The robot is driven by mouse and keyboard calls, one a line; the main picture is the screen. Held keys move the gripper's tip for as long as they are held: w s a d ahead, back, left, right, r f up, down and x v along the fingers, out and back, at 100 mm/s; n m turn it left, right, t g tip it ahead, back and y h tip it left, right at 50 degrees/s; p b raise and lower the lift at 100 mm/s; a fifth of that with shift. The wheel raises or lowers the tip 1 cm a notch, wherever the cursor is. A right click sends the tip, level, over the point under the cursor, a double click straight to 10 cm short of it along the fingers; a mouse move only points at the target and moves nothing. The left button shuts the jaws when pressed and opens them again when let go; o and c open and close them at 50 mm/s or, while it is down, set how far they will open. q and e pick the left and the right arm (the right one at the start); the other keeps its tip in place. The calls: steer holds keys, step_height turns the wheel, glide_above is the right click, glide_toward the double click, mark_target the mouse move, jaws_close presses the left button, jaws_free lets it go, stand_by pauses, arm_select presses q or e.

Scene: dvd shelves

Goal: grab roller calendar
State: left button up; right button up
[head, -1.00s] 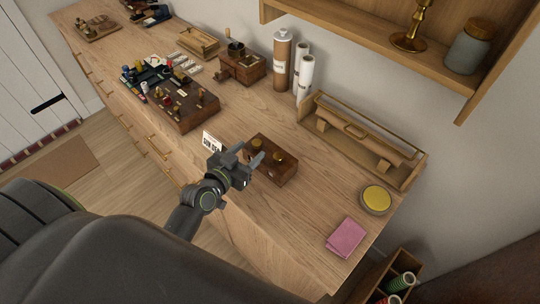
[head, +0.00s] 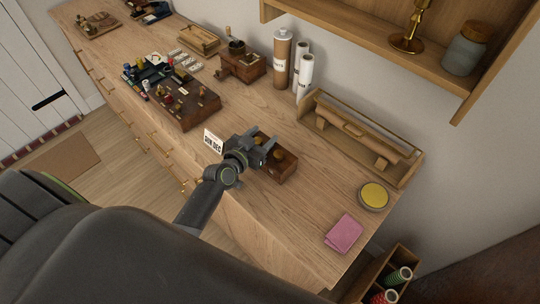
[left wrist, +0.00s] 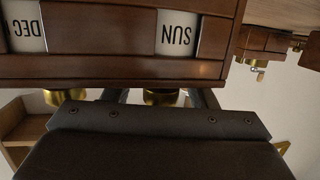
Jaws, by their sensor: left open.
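The roller calendar is a dark brown wooden box (head: 283,168) with brass knobs on top, near the front edge of the counter. The left wrist view shows its wooden face (left wrist: 100,66) upside down, with white windows reading DEC and SUN. My left gripper (head: 270,147) is open over the calendar's top and hides part of it in the head view. In the left wrist view its fingers (left wrist: 160,97) reach towards the top on either side of one brass knob; the tips are hidden behind the box. I cannot tell whether they touch. My right gripper is not in view.
A larger brown box with small pieces (head: 185,105) and a coffee grinder (head: 240,64) stand farther back. A wooden rack (head: 360,138), yellow-topped tin (head: 373,196) and pink cloth (head: 343,233) are to the right.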

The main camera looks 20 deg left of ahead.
arm_select(q)
jaws_close()
